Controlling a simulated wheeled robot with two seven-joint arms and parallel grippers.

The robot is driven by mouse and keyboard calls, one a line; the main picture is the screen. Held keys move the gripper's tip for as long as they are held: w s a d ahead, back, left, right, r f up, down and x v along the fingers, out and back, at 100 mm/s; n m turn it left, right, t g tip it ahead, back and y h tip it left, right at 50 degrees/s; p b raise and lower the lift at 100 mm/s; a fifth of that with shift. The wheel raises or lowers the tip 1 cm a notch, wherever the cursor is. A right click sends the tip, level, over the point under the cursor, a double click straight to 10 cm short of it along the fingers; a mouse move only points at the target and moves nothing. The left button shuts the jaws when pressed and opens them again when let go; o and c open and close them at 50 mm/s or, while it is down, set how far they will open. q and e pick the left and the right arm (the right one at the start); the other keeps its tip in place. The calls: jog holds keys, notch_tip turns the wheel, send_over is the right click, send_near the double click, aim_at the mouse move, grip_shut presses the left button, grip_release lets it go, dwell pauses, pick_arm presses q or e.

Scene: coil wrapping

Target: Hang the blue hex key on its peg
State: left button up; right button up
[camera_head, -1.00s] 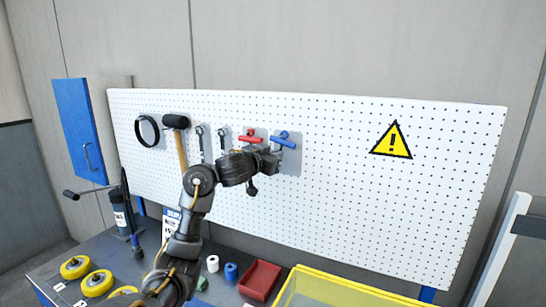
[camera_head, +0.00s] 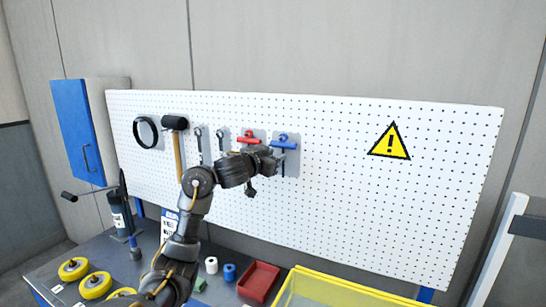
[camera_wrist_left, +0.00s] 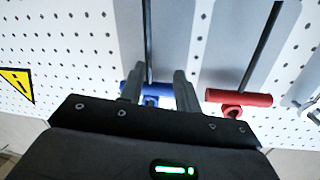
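The blue hex key (camera_head: 284,142) is on the white pegboard, over a grey backing panel, its T-handle roughly level and its dark shaft pointing down. In the left wrist view its blue handle (camera_wrist_left: 156,90) shows beyond and between my fingers, around the peg area; the peg itself is hard to make out. My left gripper (camera_head: 277,160) is in front of the panel, just below the handle. My right gripper is not in view.
A red hex key (camera_head: 250,138) hangs close beside the blue one. Two wrenches, a hammer (camera_head: 175,123) and a black ring (camera_head: 146,131) hang further left. A red tray (camera_head: 258,281) and a yellow bin (camera_head: 345,289) are below.

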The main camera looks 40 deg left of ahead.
pick_arm(q)
jog(key=s+d, duration=0.2)
jog(key=s, duration=0.8)
jog(key=shift+s+r+b, duration=0.3)
jog(key=shift+r, duration=0.15)
jog(key=shift+a, duration=0.1)
